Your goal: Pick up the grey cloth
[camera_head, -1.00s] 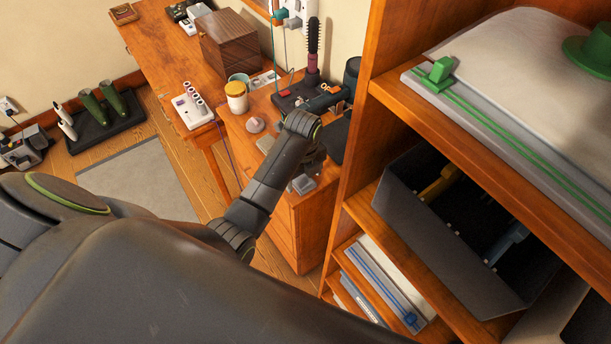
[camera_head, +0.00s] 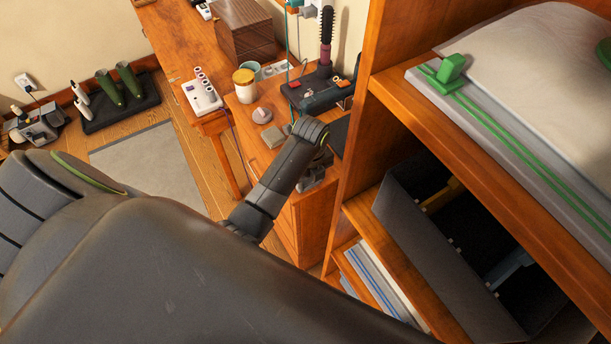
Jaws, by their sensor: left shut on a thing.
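My left gripper (camera_head: 317,174) is at the end of the dark arm, over the front right part of the low wooden cabinet. It is shut on a small grey thing, mostly hidden by the wrist and fingers; I cannot tell if it is the grey cloth. A small flat grey-green piece (camera_head: 272,137) lies on the cabinet top, left of my wrist and apart from the gripper. I cannot make out whether it is cloth. My right gripper is not in view.
The cabinet top also bears a yellow-lidded jar (camera_head: 244,88), a round pinkish thing (camera_head: 262,115) and a dark stand with a brush (camera_head: 326,40). A wooden shelf unit (camera_head: 390,90) stands close on the right. A grey rug (camera_head: 150,165) lies on the floor at left.

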